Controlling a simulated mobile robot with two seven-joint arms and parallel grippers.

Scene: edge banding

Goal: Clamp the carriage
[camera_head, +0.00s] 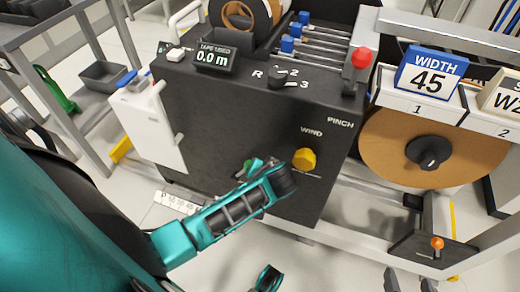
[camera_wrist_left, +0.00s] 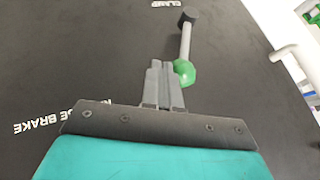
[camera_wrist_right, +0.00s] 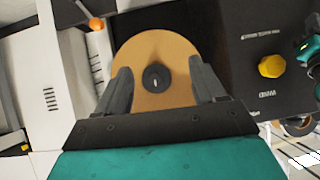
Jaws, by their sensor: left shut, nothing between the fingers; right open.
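A lever with a green knob (camera_wrist_left: 184,73) and a grey rod stands on a black panel in the left wrist view. My left gripper (camera_wrist_left: 161,66) is shut and empty, its fingertips right beside the knob; I cannot tell whether they touch. A little green (camera_head: 253,164) shows behind my left arm in the head view; that arm hides its fingertips. My right gripper (camera_head: 410,284) is open and empty at the bottom right of the head view. In its wrist view the fingers (camera_wrist_right: 161,78) frame the brown roll (camera_wrist_right: 182,54) beyond them. I cannot tell which part is the carriage.
The black machine (camera_head: 220,120) carries a yellow knob (camera_head: 304,159) and a red knob (camera_head: 361,58). Below the brown roll (camera_head: 400,160) in the head view, an orange knob (camera_head: 437,243) stands on a dark plate. A rack (camera_head: 105,75) with a grey bin is at left.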

